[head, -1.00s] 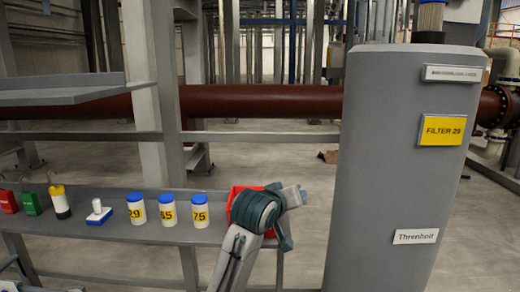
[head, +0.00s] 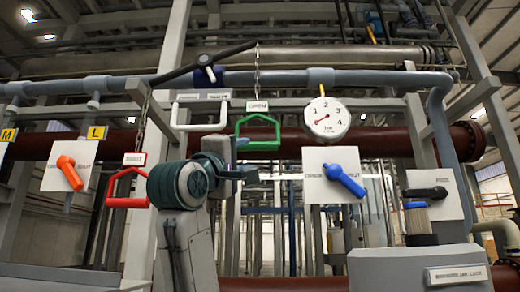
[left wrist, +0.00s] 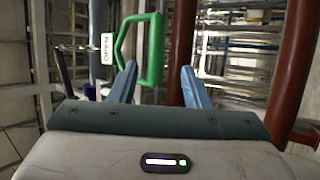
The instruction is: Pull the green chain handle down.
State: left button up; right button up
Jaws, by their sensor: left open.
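The green chain handle (head: 258,147) hangs on a chain from above, near the middle of the head view, with a small label at its top. My left gripper (head: 246,173) is just below it and slightly left. In the left wrist view the green handle (left wrist: 156,48) stands ahead of my left gripper (left wrist: 158,67), its long bar lined up with the gap between the two blue fingers. The fingers are apart and not closed on it. I cannot tell how far the handle's bar reaches between the fingertips. My right gripper is not in view.
A red chain handle (head: 125,203) hangs to the left. A white handle (head: 200,127) is left of the green one. A gauge (head: 326,120), a blue lever (head: 345,180), an orange lever (head: 69,173) and a black lever (head: 427,193) surround it. A grey pipe (head: 290,77) runs above.

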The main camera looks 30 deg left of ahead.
aim_at(260, 145)
pick_arm(q)
jog(key=p+x, duration=0.5)
jog(key=x, duration=0.5)
jog(key=shift+s+r, duration=0.15)
jog(key=shift+r, duration=0.1)
jog(key=shift+w+r+p, duration=0.1)
jog(key=shift+w+p, duration=0.3)
grip_shut()
